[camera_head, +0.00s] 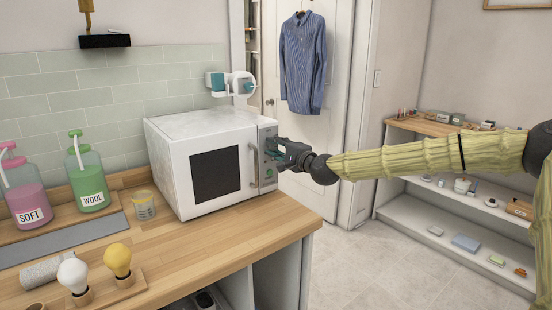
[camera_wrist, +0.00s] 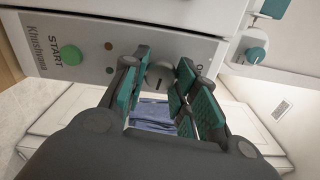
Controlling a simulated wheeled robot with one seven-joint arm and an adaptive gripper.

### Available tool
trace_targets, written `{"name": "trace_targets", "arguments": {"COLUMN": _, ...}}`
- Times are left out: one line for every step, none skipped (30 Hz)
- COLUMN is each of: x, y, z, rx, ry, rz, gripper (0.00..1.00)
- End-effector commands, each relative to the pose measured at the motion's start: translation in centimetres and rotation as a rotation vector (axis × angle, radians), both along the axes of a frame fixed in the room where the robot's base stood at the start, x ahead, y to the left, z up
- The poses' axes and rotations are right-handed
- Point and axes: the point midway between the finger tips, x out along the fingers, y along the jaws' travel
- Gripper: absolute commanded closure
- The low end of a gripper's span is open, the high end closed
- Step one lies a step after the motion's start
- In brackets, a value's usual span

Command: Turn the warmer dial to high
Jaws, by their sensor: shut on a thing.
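The warmer (camera_head: 213,165) is a white box with a dark window, standing on the wooden counter. Its grey control panel (camera_head: 267,157) is on the right side of its front. In the wrist view the panel (camera_wrist: 85,50) shows a green START button (camera_wrist: 68,56), two small lights and a grey round dial (camera_wrist: 160,75) with a dark mark. My gripper (camera_head: 283,154) is at the panel. In the wrist view my gripper (camera_wrist: 163,88) has its teal-padded fingers on either side of the dial, shut on it. The dial's setting marks are mostly hidden or unreadable.
The wooden counter (camera_head: 240,237) also holds a pink SOFT bottle (camera_head: 27,197), a green WOOL bottle (camera_head: 88,180), a small jar (camera_head: 144,204) and two bulbs on a stand. A blue striped shirt (camera_head: 303,62) hangs on the door behind. Shelves stand at right.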

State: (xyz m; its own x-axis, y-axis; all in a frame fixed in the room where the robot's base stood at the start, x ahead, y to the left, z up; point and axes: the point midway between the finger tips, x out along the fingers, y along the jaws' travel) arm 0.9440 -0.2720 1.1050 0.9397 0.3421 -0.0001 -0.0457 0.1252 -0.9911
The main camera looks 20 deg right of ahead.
Motion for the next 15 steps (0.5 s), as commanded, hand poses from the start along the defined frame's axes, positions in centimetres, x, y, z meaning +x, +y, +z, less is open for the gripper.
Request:
{"name": "trace_targets", "arguments": {"x": 0.08, "y": -0.37, "z": -0.73, "rx": 0.044, "ry": 0.014, "rz": -0.005, "gripper": 0.95}}
{"name": "trace_targets", "arguments": {"x": 0.09, "y": -0.35, "z": -0.7, "rx": 0.067, "ry": 0.022, "rz": -0.005, "gripper": 0.95}}
{"name": "trace_targets", "arguments": {"x": 0.09, "y": -0.36, "z": -0.75, "rx": 0.097, "ry": 0.034, "rz": -0.005, "gripper": 0.95}}
{"name": "trace_targets", "arguments": {"x": 0.08, "y": -0.34, "z": -0.7, "rx": 0.121, "ry": 0.042, "rz": -0.004, "gripper": 0.95}}
{"name": "trace_targets", "arguments": {"x": 0.09, "y": -0.36, "z": -0.69, "rx": 0.143, "ry": 0.051, "rz": -0.005, "gripper": 0.95}}
{"name": "trace_targets", "arguments": {"x": 0.09, "y": -0.4, "z": -0.68, "rx": 0.17, "ry": 0.059, "rz": -0.005, "gripper": 0.95}}
{"name": "trace_targets", "arguments": {"x": 0.09, "y": -0.39, "z": -0.64, "rx": 0.191, "ry": 0.067, "rz": -0.006, "gripper": 0.95}}
{"name": "trace_targets", "arguments": {"x": 0.09, "y": -0.37, "z": -0.6, "rx": 0.209, "ry": 0.074, "rz": -0.005, "gripper": 0.95}}
{"name": "trace_targets", "arguments": {"x": 0.09, "y": -0.36, "z": -0.61, "rx": 0.233, "ry": 0.083, "rz": -0.005, "gripper": 0.95}}
{"name": "trace_targets", "arguments": {"x": 0.09, "y": -0.35, "z": -0.6, "rx": 0.249, "ry": 0.089, "rz": -0.005, "gripper": 0.95}}
{"name": "trace_targets", "arguments": {"x": 0.09, "y": -0.33, "z": -0.55, "rx": 0.264, "ry": 0.095, "rz": -0.005, "gripper": 0.95}}
{"name": "trace_targets", "arguments": {"x": 0.09, "y": -0.31, "z": -0.5, "rx": 0.283, "ry": 0.102, "rz": -0.005, "gripper": 0.95}}
{"name": "trace_targets", "arguments": {"x": 0.09, "y": -0.31, "z": -0.49, "rx": 0.297, "ry": 0.106, "rz": -0.005, "gripper": 0.95}}
{"name": "trace_targets", "arguments": {"x": 0.09, "y": -0.32, "z": -0.47, "rx": 0.308, "ry": 0.11, "rz": -0.005, "gripper": 0.95}}
{"name": "trace_targets", "arguments": {"x": 0.1, "y": -0.33, "z": -0.46, "rx": 0.323, "ry": 0.116, "rz": -0.005, "gripper": 0.95}}
